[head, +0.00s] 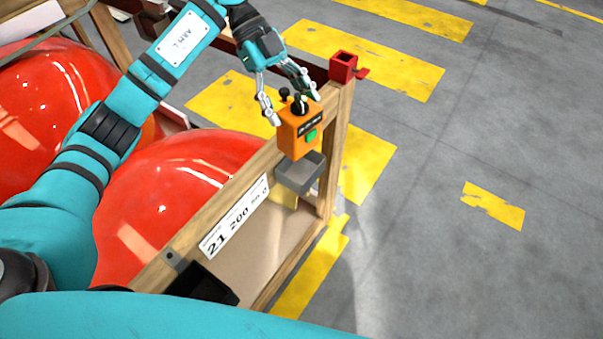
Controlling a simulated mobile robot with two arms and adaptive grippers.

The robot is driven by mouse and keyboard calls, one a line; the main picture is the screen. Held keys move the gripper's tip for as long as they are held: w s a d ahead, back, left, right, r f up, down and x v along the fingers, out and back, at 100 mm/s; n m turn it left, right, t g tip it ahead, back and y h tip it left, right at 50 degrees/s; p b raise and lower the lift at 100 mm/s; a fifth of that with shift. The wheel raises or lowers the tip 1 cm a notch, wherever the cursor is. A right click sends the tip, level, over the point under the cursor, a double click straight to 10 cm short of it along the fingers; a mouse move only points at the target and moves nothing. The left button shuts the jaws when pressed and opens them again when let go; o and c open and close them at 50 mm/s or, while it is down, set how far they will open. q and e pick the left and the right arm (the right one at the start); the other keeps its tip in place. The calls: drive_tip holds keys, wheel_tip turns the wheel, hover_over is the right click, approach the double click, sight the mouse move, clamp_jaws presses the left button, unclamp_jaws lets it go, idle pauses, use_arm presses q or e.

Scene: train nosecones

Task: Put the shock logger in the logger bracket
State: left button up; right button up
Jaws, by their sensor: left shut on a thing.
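The shock logger (293,142) is an orange box with a dark label and a green button on its front and a black knob on top. My left gripper (288,102) is shut on it from above, with fingers on either side of the knob. The logger is upright. The logger bracket (299,173) is a grey open-topped holder on the wooden frame, directly below the logger. The logger's lower edge meets the bracket's rim in the picture; I cannot tell whether it has entered. My right gripper is out of view.
Large glossy red nosecones (180,190) stand behind the wooden frame (335,140). A red square holder (343,67) sits on the frame's corner post. A white label (236,215) and a black box-like part (205,284) are along the rail. Grey floor at right is clear.

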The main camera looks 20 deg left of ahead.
use_arm(q)
drive_tip(key=shift+a+f+n+t+h, duration=0.2)
drive_tip(key=shift+n+t+h, duration=0.2)
drive_tip(key=shift+n, duration=0.7)
wheel_tip(320, 180, down, 6)
drive_tip(key=shift+w+r+p, duration=0.1)
drive_tip(key=shift+r+p, duration=0.05)
drive_tip(key=shift+p, duration=0.15)
drive_tip(key=shift+f, duration=2.15)
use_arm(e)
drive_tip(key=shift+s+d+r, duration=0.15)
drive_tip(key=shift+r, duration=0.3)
use_arm(q)
drive_tip(key=o, duration=1.4)
drive_tip(key=shift+f, duration=0.1)
